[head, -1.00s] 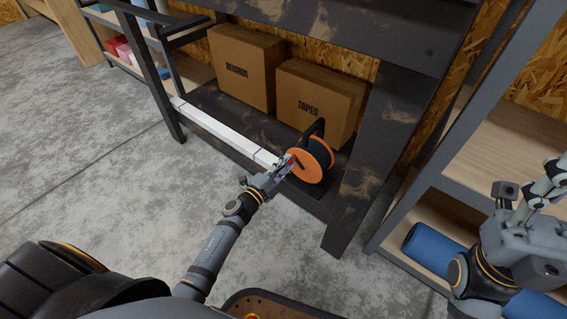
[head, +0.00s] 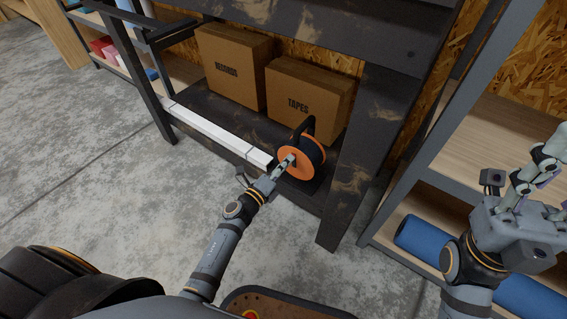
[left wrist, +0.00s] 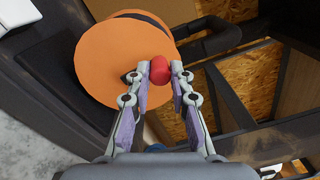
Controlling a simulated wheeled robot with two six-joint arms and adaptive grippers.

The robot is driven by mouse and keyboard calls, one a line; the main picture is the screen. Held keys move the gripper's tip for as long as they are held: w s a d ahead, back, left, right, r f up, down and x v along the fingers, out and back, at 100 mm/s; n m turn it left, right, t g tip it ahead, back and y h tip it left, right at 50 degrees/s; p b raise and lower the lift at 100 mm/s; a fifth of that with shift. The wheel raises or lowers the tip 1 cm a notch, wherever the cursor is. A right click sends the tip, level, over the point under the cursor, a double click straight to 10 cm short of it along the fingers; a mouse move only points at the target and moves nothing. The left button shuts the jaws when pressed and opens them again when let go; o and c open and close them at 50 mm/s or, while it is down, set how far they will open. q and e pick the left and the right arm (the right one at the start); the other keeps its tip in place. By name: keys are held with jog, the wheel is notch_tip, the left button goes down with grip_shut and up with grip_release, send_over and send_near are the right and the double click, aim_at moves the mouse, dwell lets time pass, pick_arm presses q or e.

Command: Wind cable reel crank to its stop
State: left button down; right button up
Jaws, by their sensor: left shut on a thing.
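The cable reel (head: 318,158) stands on the bench's low shelf, with an orange disc facing me and a black drum and frame behind it. In the left wrist view the orange disc (left wrist: 105,60) fills the upper left. The red crank knob (left wrist: 160,72) sits in front of the disc's right part, between my fingertips. My left gripper (head: 286,161) is shut on the knob; it also shows in the left wrist view (left wrist: 160,76). The crank's arm is mostly hidden behind the knob and fingers. My right gripper (head: 545,175) is at the right, away from the reel; its fingers are partly cut off.
Two cardboard boxes, "RECORDS" (head: 233,62) and "TAPES" (head: 308,103), stand behind the reel. A white bar (head: 212,132) runs along the shelf's front edge. The dark bench leg (head: 362,170) is close right of the reel. A blue roll (head: 425,243) lies on the right rack.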

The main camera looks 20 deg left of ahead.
pick_arm(q)
jog(key=shift+d, duration=0.1)
dwell(0.5)
jog(key=c, duration=1.2)
grip_release()
jog(key=shift+s, duration=0.15)
jog(key=v, duration=1.1)
jog(key=shift+s, duration=0.35)
